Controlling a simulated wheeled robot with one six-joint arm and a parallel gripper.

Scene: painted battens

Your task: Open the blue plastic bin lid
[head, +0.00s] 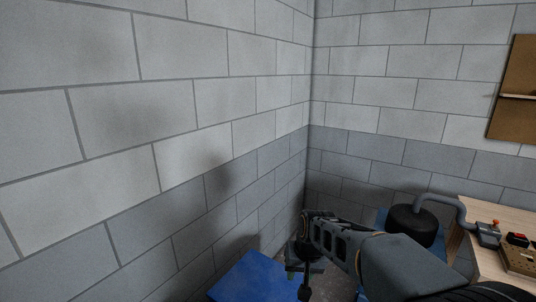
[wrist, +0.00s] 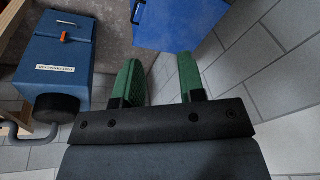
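The blue bin lid (head: 255,277) shows as a flat blue panel at the bottom of the head view, next to the wall. The wrist view shows the blue bin (wrist: 182,22) at the top, with a small dark handle-like part (wrist: 138,12) on its left edge. The lid looks shut, but much of the bin is out of frame. My gripper (wrist: 162,82) has two green fingers spread apart, with nothing between them. In the head view my gripper (head: 300,268) is just right of the blue panel. I see no contact with the bin.
A blue machine (wrist: 62,52) with a label, an orange handle and a black cylinder stands left in the wrist view. Its black top (head: 414,226) and grey hose (head: 446,199) are beside a wooden bench (head: 487,215) with tools. Grey block walls (head: 200,100) close the corner.

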